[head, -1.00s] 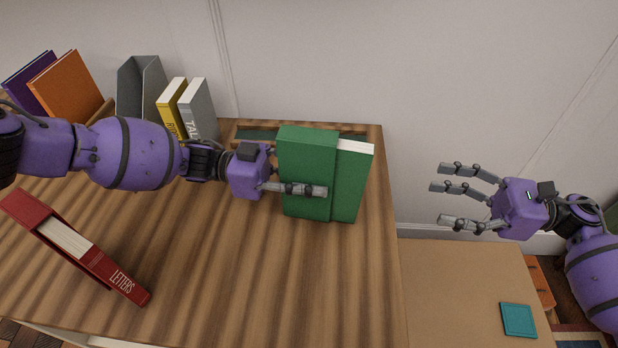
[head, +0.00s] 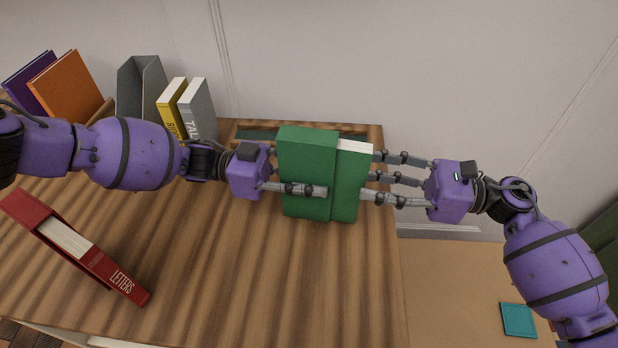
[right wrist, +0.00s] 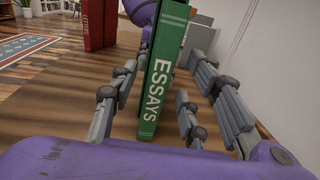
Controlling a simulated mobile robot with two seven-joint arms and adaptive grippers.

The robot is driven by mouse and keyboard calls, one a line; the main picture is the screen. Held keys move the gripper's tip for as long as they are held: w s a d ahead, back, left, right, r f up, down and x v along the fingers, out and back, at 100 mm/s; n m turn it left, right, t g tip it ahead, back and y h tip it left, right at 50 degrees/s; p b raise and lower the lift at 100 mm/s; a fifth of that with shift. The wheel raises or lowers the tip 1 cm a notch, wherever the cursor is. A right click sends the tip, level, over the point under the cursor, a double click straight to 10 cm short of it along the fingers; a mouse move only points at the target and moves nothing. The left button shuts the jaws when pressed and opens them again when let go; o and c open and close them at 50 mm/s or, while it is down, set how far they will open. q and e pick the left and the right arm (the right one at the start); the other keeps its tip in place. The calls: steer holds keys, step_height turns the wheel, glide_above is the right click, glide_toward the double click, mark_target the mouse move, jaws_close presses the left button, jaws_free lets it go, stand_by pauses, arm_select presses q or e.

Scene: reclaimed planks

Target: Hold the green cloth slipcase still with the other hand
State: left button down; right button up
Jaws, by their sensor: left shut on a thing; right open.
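The green cloth slipcase (head: 306,158) stands upright on the wooden top, with a green book (head: 347,190) showing white page edges sticking out of its right side. My left gripper (head: 300,186) is shut on the slipcase from the left, one finger across its front; the fingers behind are mostly hidden. My right gripper (head: 371,177) is open at the book's right edge. In the right wrist view the book's spine (right wrist: 162,85), lettered ESSAYS, stands between its spread fingers, which look apart from it.
Yellow (head: 168,108) and grey books (head: 200,110), a grey holder (head: 140,85) and an orange book (head: 68,88) stand at the back left. A teal square (head: 518,320) lies on a lower tan surface at right.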

mark_target(354, 176)
steer(key=shift+w+a, duration=0.15)
steer(key=shift+a, duration=1.25)
steer(key=shift+c, duration=0.5)
jaws_close()
steer(key=shift+r, duration=0.25)
steer(key=shift+w+a, duration=0.1)
steer(key=shift+a, duration=0.7)
steer(key=shift+o, duration=1.7)
jaws_free()
